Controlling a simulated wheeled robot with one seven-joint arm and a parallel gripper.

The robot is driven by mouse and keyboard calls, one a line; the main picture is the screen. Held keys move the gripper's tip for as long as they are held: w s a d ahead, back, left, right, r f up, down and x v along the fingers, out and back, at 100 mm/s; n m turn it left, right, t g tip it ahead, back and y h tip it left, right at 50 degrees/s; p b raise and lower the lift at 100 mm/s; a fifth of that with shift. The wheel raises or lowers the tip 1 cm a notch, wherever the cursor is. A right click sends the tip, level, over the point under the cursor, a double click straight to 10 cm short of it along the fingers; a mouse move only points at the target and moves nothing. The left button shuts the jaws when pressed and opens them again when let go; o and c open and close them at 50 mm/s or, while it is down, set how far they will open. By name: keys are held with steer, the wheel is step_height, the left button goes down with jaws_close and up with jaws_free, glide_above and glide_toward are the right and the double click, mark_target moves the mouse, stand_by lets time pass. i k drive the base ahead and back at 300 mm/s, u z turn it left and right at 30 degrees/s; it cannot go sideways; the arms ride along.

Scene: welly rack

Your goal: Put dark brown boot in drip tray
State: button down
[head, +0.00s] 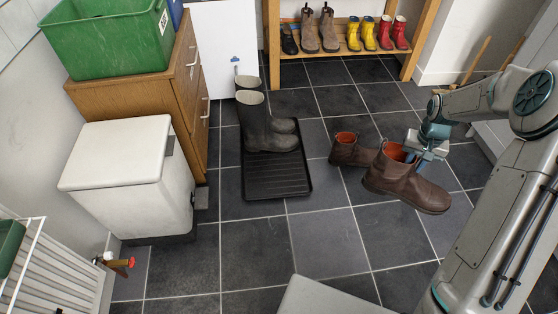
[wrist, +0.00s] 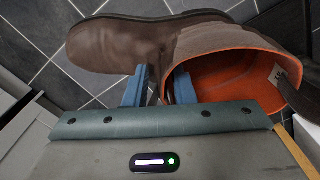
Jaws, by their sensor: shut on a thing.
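A dark brown ankle boot (head: 407,186) with an orange lining is held by my gripper (head: 416,150) in the head view. In the wrist view the blue fingers (wrist: 160,86) are shut on the wall of this boot (wrist: 120,45) near its opening. The boot looks upright and seems raised off the floor, though the gap is hard to judge. A second, similar brown boot (head: 352,150) stands on the tiles just behind and left of it. The black drip tray (head: 277,181) lies on the floor to the left, with two dark grey-green wellies on its far part; its near part is bare.
The tall wellies (head: 258,125) stand at the tray's back. A white pedal bin (head: 120,175) and a wooden cabinet (head: 185,90) stand left of the tray. A wooden rack (head: 345,50) with several pairs stands at the back. The tiles between tray and boots are clear.

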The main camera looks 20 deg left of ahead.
mark_target(274, 165)
steer(key=u, duration=1)
steer(key=i, duration=0.7)
